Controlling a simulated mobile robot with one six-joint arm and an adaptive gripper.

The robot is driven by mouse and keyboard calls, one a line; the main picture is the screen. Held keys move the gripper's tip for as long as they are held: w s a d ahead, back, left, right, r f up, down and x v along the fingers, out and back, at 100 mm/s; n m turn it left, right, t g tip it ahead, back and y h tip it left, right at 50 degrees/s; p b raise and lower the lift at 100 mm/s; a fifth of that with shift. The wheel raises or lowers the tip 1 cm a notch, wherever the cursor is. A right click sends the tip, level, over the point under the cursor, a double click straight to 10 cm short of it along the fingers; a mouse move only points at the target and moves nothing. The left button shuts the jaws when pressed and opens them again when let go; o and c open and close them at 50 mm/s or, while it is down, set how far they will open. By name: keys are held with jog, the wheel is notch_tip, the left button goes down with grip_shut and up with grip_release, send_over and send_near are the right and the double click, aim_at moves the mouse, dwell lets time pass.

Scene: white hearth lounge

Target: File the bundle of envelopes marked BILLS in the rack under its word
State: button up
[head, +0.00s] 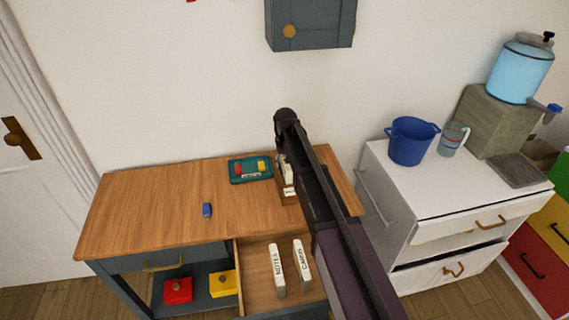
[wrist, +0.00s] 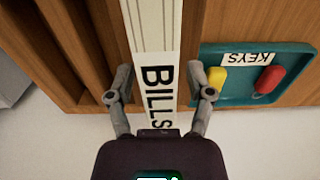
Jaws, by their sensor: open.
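The BILLS bundle (wrist: 150,30), white with a black-lettered label, stands between the fingers of my gripper (wrist: 158,75) in the wrist view. The fingers are open, one on each side, with a gap to the bundle. In the head view a little of the bundle (head: 287,173) shows beside my arm, upright in the wooden rack (head: 288,194) at the back right of the desk. The rack's label is too small to read surely, and my arm hides much of the rack. Two more bundles, NOTES (head: 278,269) and CARDS (head: 302,260), stand in the open desk drawer (head: 258,285).
A teal KEYS tray (head: 236,178) with red and yellow pieces lies left of the rack, close to my gripper. A small blue object (head: 207,210) lies on the desk (head: 150,205); the desktop's left is clear. A grey wall cabinet (head: 308,25) hangs above.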

jog(key=shift+r+p, duration=5.75)
jog(key=shift+r, duration=0.15)
jog(key=s+d+m, duration=0.3)
jog(key=s+d, duration=1.9)
jog(key=s, duration=0.4)
jog(key=shift+d, duration=0.4)
